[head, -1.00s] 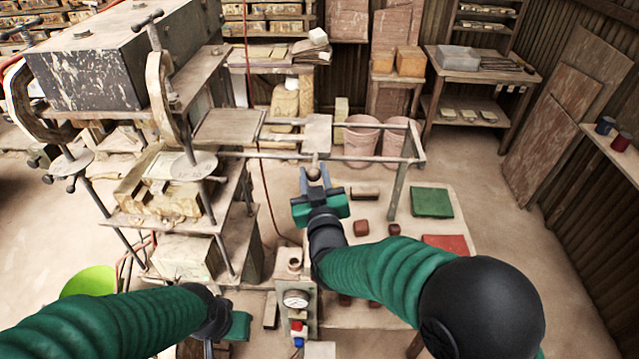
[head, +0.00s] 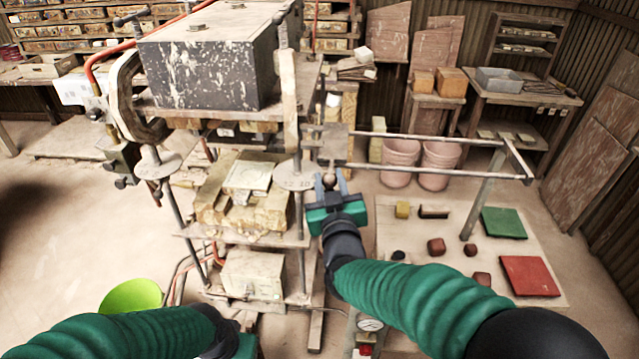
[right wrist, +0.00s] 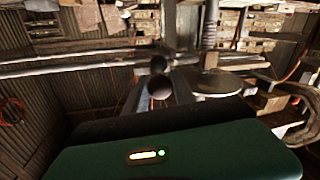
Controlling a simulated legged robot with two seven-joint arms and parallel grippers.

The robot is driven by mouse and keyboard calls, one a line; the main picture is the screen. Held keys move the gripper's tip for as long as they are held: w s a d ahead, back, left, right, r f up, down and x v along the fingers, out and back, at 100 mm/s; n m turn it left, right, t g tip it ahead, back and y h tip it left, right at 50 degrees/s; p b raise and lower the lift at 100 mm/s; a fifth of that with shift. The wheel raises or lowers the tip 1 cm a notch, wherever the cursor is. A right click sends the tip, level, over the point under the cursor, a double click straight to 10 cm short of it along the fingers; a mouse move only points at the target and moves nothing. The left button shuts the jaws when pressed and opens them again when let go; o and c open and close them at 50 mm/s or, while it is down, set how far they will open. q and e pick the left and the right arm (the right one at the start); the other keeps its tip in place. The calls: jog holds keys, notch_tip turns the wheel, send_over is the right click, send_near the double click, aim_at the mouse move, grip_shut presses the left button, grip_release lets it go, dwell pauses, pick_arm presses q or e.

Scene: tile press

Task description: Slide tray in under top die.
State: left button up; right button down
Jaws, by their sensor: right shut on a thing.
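The press (head: 205,60) stands left of centre with a heavy dark block on top. The top die (head: 228,132) is under its upper plate, partly in shadow. The lower die (head: 240,200) sits below with a pale tile-like piece on it. The tray (head: 333,143) is a small flat plate on the rails at the press's right side, partly hidden by the column. My right gripper (head: 328,182) is shut on the tray's round knob (head: 327,180), in front of the tray. My left gripper (head: 245,346) is low at the bottom edge; its fingers do not show.
Metal rails (head: 430,137) run right from the press to a leg. A low table (head: 440,225) holds a green tile (head: 503,222), a red tile (head: 529,276) and small blocks. Pink buckets (head: 400,162) stand behind. A lime bowl (head: 131,295) is at lower left.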

jog(key=shift+f, duration=0.25)
jog(key=shift+a, duration=0.15)
jog(key=c, duration=1.5)
grip_release()
jog(key=o, duration=0.4)
jog(key=shift+w+a, duration=0.1)
jog(key=shift+a, duration=0.05)
jog(key=shift+o, duration=0.2)
jog(key=shift+w+a, duration=0.1)
jog(key=shift+a, duration=0.05)
jog(key=shift+r, duration=0.1)
jog(key=s+d+b, duration=0.3)
jog(key=s, duration=1.3)
jog(key=shift+s+d, duration=0.15)
jog(key=shift+s, duration=0.1)
